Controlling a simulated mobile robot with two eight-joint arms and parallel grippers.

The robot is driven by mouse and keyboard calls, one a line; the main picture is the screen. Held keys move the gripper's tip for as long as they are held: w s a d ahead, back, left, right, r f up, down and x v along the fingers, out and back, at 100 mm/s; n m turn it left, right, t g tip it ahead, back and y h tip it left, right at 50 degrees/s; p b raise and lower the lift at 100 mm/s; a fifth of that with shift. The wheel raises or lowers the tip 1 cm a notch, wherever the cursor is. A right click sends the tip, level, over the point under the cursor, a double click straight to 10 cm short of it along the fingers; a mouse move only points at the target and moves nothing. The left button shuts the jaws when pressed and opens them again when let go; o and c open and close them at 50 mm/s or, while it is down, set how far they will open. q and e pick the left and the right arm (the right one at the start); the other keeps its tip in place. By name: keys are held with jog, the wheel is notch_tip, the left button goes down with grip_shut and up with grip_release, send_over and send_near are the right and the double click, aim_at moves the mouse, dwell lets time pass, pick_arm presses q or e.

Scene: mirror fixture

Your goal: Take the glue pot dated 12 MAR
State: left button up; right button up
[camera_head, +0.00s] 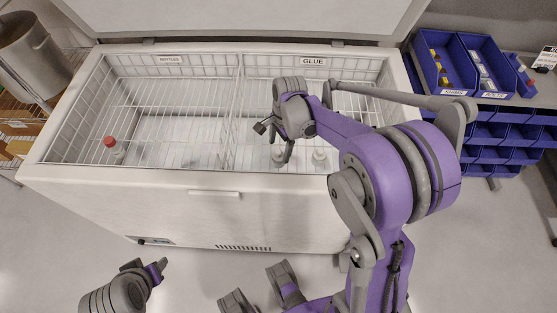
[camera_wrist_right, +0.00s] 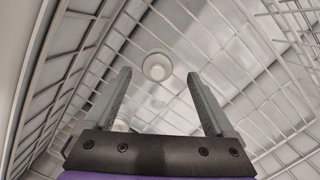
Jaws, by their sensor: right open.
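Two small white glue pots stand in the GLUE half of an open chest freezer (camera_head: 110,184), one (camera_head: 320,157) to the right and one (camera_head: 278,158) below my right gripper (camera_head: 275,142). In the right wrist view, a round white pot top (camera_wrist_right: 157,67) lies between and beyond the fingertips, apart from them. Another white pot (camera_wrist_right: 122,123) is partly hidden by the left finger. My right gripper (camera_wrist_right: 158,76) is open and empty inside the freezer. No date is readable. My left gripper (camera_head: 157,270) is low at the left, outside the freezer; its jaws are unclear.
A wire divider (camera_head: 233,115) separates the BOTTLES half from the GLUE half. A red-capped bottle (camera_head: 111,146) stands in the BOTTLES half. The raised lid (camera_head: 240,15) is behind. Blue bins (camera_head: 440,62) stand at the right. A grey pot (camera_head: 28,50) is at the left.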

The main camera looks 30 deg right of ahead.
aim_at(278, 160)
jog(key=f, duration=0.4)
jog(key=shift+s+a+f, duration=0.15)
jog(key=shift+a+f, duration=0.1)
jog(key=shift+f, duration=0.15)
grip_shut()
